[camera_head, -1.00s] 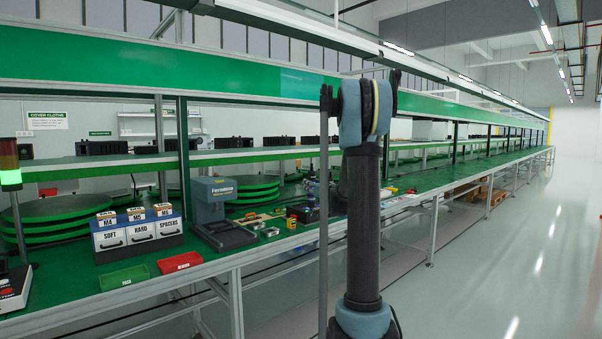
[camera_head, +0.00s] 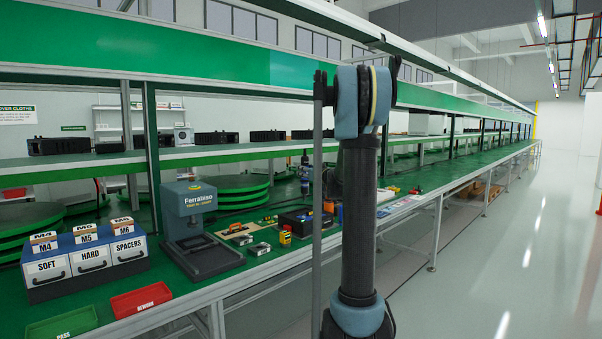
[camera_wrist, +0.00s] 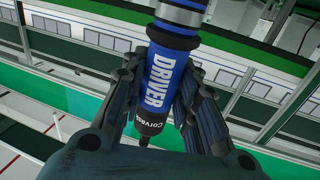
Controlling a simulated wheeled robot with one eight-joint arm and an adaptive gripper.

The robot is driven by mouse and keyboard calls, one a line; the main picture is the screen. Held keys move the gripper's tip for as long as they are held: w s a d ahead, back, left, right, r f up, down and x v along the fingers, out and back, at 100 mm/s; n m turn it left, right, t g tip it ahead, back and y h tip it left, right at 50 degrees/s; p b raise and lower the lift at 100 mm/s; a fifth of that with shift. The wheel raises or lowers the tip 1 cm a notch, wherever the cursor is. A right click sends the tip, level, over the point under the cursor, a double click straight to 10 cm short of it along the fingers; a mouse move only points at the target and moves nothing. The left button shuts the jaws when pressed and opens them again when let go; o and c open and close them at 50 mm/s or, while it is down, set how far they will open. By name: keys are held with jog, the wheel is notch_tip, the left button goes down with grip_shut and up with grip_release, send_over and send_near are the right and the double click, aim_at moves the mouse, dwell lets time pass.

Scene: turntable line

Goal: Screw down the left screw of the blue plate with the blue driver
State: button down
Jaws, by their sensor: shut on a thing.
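The blue driver (camera_wrist: 166,72) is in the wrist view, with a blue body marked DRIVER, black bands and a black lower end. My gripper (camera_wrist: 162,88) is shut on it, with one dark finger on each side of the body. The driver's upper part runs out of the top of the wrist view. I cannot make out the blue plate or its left screw in either view. In the head view my arm stands upright in front of the bench, and I cannot clearly make out my gripper there.
The long green bench (camera_head: 270,268) runs into the distance. On it stand a labelled drawer box (camera_head: 85,268), a grey press (camera_head: 190,215), a green PASS tray (camera_head: 62,324), a red REWORK tray (camera_head: 141,300) and several small parts. The floor (camera_head: 510,245) at right is clear.

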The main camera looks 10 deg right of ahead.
aim_at(306, 187)
jog(key=shift+w+a+f, duration=0.2)
jog(key=shift+w, duration=0.05)
jog(key=shift+a+f, duration=0.1)
jog(key=shift+f, duration=2.7)
jog(key=shift+s, duration=0.15)
jog(key=shift+f, duration=0.7)
dwell(0.8)
jog(key=shift+r, duration=3.05)
